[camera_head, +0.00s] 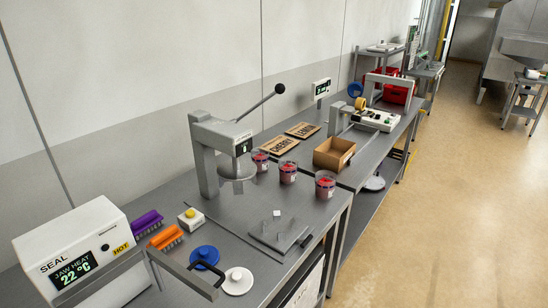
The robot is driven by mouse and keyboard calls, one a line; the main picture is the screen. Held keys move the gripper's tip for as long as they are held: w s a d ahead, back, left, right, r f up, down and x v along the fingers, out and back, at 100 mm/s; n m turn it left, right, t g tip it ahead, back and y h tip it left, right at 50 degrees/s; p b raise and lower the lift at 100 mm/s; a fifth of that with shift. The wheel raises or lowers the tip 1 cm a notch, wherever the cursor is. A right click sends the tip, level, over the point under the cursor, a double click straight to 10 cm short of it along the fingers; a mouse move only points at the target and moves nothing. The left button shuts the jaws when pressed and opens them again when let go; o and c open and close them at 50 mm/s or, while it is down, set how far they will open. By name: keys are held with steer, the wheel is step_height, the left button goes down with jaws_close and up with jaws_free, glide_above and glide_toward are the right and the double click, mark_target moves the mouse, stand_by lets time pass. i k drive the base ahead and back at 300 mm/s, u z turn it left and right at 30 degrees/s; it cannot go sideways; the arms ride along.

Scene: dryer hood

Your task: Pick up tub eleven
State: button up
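Three clear tubs with red contents and dark-banded labels stand upright on the grey bench. The left tub (260,161) is nearest the grey lever press (208,155), the middle tub (288,172) stands to its right, and the right tub (325,186) is close to the bench's right edge. The tubs stand apart from each other. Their label print is too small to read, so I cannot tell which is tub eleven. My gripper is not in view.
A white sealer box (78,255) stands front left, near brushes and blue (205,256) and white (238,281) discs. A grey metal piece (280,235) lies before the tubs. An open cardboard box (334,153) is behind them.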

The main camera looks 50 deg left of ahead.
mark_target(260, 156)
steer(key=u, duration=0.1)
steer(key=i, duration=1.85)
steer(key=u, duration=1)
steer(key=i, duration=1)
steer(key=u, duration=1.55)
steer(key=i, duration=0.45)
steer(key=u, duration=0.3)
